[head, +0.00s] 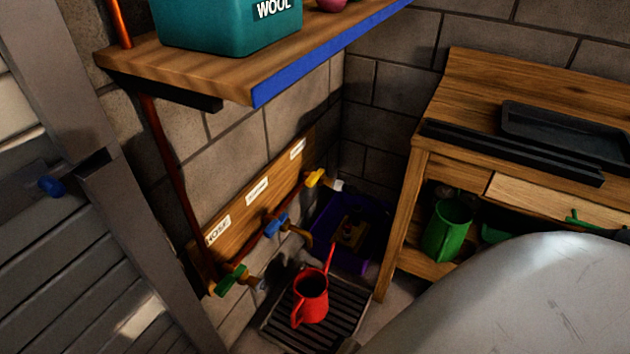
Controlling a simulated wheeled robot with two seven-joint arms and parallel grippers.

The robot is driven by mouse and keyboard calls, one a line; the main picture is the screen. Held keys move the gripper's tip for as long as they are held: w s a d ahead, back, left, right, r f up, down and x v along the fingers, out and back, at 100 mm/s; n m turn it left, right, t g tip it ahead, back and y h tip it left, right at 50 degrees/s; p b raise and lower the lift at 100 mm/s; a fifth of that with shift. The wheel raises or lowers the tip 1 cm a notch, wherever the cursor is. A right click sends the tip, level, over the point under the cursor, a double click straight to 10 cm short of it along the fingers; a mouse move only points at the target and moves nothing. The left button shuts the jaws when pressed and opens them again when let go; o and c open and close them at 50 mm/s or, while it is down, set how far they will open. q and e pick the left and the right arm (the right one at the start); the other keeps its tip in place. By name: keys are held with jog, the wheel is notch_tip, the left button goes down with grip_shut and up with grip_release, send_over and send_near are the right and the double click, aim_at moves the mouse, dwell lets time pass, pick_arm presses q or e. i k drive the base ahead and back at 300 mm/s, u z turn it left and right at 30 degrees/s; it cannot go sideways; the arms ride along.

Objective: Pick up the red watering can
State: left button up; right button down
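The red watering can (313,293) stands upright on a dark slatted floor grate (345,306), in the corner below the wall taps. Its thin spout points up and toward the back, and its handle is on the front left side. The can's mouth is open at the top and looks dark inside. Neither of my grippers shows in the head view, and nothing is seen touching the can.
Green, blue and yellow taps (275,223) stick out of a labelled board just above and left of the can. A purple crate (368,262) is behind it. A wooden workbench (388,262), with a green jug (447,232) on its lower shelf, stands right. A shelf (180,68) overhangs.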

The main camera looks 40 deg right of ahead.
aim_at(310, 285)
jog(key=z, duration=1.2)
jog(key=k, duration=1)
jog(key=u, duration=1.3)
